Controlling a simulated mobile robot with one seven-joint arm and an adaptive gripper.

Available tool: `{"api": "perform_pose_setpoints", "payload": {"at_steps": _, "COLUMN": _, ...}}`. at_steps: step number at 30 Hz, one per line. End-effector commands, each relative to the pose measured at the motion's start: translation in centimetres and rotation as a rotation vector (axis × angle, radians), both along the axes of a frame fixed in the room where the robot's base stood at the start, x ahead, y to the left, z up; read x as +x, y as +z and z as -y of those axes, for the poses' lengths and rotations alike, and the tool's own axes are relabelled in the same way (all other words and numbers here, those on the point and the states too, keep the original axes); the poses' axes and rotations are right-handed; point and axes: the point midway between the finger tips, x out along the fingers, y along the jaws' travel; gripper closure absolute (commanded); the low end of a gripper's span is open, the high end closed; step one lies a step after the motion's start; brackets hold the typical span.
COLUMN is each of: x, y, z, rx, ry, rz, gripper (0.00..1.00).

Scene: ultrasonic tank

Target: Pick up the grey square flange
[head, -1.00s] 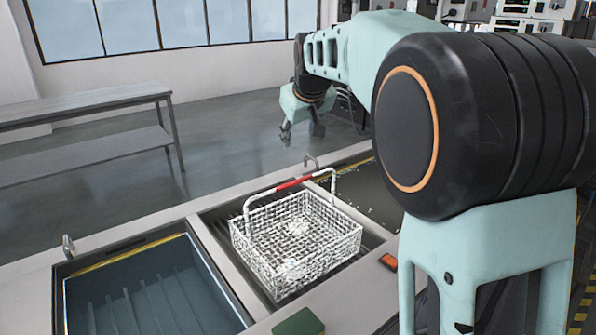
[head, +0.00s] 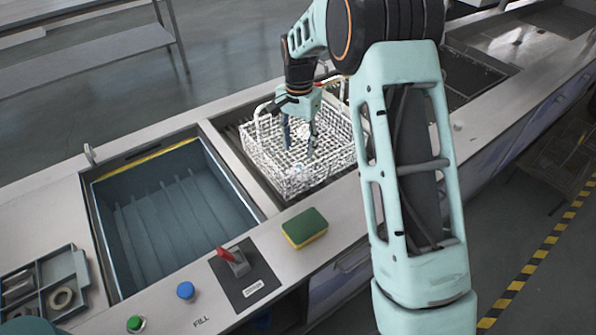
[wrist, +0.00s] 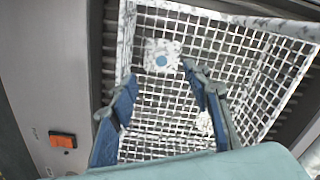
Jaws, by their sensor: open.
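The grey square flange (wrist: 162,57) shows in the wrist view as a pale, speckled square with a round bluish centre. It lies on the mesh floor of the white wire basket (wrist: 290,85). My gripper (wrist: 160,75) is open and empty, with the flange just past its fingertips, roughly between them in the picture. Any height gap is hard to judge. A second pale part (wrist: 205,123) lies in the basket, partly hidden by the right finger. In the head view my gripper (head: 299,148) points down into the basket (head: 262,150); the flange is too indistinct there to tell clearly.
The basket stands in a tank bay beside an empty blue tank (head: 175,225). A green and yellow sponge (head: 305,228), a red switch (head: 232,258) and a grey tray (head: 45,285) are on the counter. The basket's walls and handle surround my gripper closely.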

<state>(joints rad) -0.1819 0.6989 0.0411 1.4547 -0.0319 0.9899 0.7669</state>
Motion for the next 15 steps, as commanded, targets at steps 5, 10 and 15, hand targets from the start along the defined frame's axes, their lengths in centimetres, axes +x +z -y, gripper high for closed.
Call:
{"api": "perform_pose_setpoints", "payload": {"at_steps": 5, "x": -0.1, "y": -2.6, "z": 0.0, "rx": 0.0, "ry": 0.0, "rz": -0.001, "gripper": 0.55}}
{"api": "perform_pose_setpoints", "payload": {"at_steps": 10, "x": 0.0, "y": -3.8, "z": 0.0, "rx": 0.001, "ry": 0.001, "rz": -0.001, "gripper": 0.55}}
{"api": "perform_pose_setpoints", "payload": {"at_steps": 15, "x": 0.1, "y": -6.2, "z": -0.1, "rx": 0.001, "ry": 0.001, "rz": -0.003, "gripper": 0.55}}
